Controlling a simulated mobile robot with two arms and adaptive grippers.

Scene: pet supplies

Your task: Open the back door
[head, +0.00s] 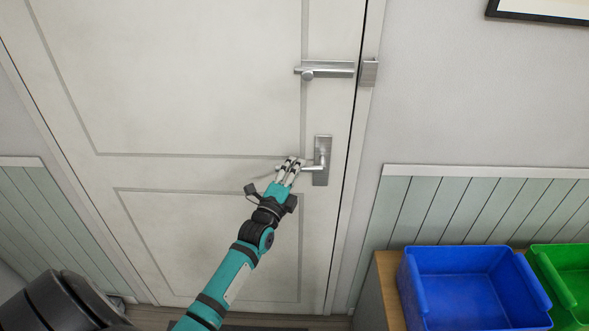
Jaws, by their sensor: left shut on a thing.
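The white panelled back door (200,110) fills the left and middle of the head view. It stands in its frame, with only a thin dark gap along its right edge. A silver lever handle (321,157) on an upright plate sits near that edge. Above it is a silver slide bolt (335,70), with its catch (369,72) on the frame; the bar ends close to the catch. My left gripper (289,167) is shut on the left end of the lever, which lies about level. My right gripper is not in view.
A blue bin (470,285) and a green bin (570,275) stand on a low wooden-topped cabinet (387,275) to the right of the door. Pale green panelling covers the lower wall. A picture frame hangs at the top right.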

